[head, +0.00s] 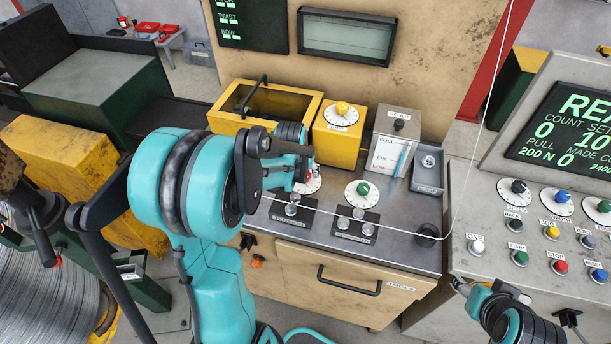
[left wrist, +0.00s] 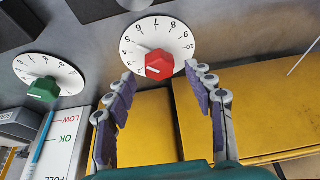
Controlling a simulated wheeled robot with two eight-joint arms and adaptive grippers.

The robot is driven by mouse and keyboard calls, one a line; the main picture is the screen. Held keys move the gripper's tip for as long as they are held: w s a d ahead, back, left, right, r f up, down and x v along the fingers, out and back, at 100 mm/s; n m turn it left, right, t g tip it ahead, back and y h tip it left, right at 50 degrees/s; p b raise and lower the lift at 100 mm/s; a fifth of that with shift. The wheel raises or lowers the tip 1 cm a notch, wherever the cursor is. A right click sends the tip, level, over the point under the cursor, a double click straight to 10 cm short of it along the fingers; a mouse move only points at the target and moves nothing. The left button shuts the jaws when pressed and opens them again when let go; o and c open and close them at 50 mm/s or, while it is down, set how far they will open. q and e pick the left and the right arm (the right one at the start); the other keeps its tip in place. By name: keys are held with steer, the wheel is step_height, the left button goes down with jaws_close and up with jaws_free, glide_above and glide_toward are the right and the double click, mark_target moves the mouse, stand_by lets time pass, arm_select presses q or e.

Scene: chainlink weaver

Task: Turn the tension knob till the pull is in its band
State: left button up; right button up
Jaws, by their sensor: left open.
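A red knob (left wrist: 160,66) on a white numbered dial (left wrist: 178,35) fills the middle of the left wrist view; its label is not visible. My left gripper (left wrist: 163,82) is open, its fingers on either side of the knob and apart from it. In the head view my left gripper (head: 304,166) hides most of that knob. A green knob (head: 363,189) on a second dial sits to its right. The screen (head: 570,125) reads PULL 200 N. My right gripper (head: 462,287) is at lower right, its jaws unclear.
A yellow block with a yellow knob (head: 342,108) and an open yellow box (head: 300,98) stand behind the dials. Small metal buttons (head: 357,213) sit in front. The control panel (head: 480,200) with several knobs and buttons is at right. A thin wire crosses the bench.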

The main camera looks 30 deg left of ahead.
mark_target(305, 174)
arm_select(q)
steer(key=shift+b+x, duration=0.3)
steer(key=shift+x, duration=1.2)
steer(key=c, duration=1.1)
steer(key=shift+d+n+y, duration=0.2)
steer(key=shift+n+y, duration=0.3)
steer(key=shift+n, duration=0.7)
steer(key=shift+c, duration=0.2)
steer(key=shift+w+n+g+y+b, duration=0.1)
steer(key=shift+n+g+y+b, duration=0.35)
steer(key=shift+n, duration=1.05)
steer(key=o, duration=1.1)
steer(key=shift+o, duration=0.2)
